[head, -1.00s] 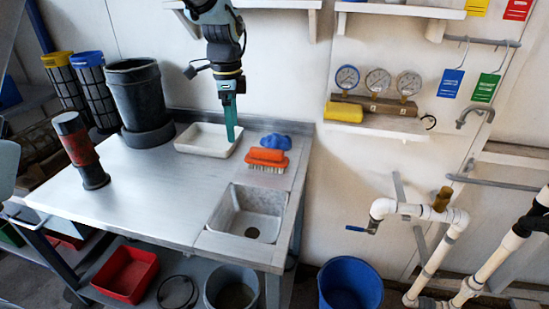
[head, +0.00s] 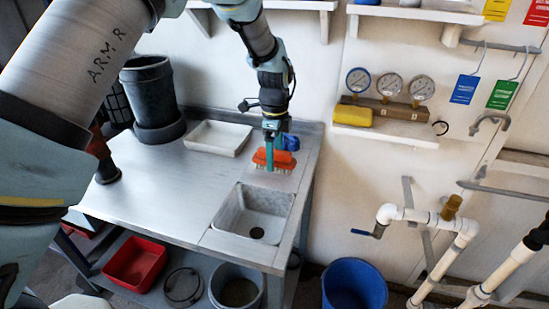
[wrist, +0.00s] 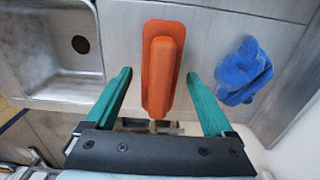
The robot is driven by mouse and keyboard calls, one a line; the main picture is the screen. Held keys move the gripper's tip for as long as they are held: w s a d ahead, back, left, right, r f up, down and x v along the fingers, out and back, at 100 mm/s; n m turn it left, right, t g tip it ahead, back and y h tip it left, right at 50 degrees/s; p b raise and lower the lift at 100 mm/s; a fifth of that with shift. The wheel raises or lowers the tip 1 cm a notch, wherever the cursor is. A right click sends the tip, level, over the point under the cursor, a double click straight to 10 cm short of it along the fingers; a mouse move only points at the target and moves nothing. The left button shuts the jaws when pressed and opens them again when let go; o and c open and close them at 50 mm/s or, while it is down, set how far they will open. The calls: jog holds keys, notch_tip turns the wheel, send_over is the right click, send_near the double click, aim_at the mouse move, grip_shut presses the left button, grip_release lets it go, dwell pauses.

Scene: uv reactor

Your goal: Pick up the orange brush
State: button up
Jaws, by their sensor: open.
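The orange brush (head: 280,160) lies bristles down on the metal counter behind the sink. In the wrist view the brush (wrist: 162,68) has its long handle up and sits between the two teal fingers. My gripper (head: 270,155) is open above the brush in the head view, and its finger hides part of it. In the wrist view the gripper (wrist: 160,95) has a gap on each side of the brush, so the fingers do not visibly touch it. I cannot tell how far the fingertips are above the counter.
A blue cloth (wrist: 243,71) lies right of the brush in the wrist view. The sink (head: 252,213) is in front of it. A white tray (head: 217,138) stands to its left. The counter (head: 165,195) is bare farther left. The wall shelf (head: 420,125) holds gauges.

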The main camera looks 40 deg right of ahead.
jog(key=shift+f, duration=0.75)
jog(key=shift+c, duration=0.4)
grip_shut()
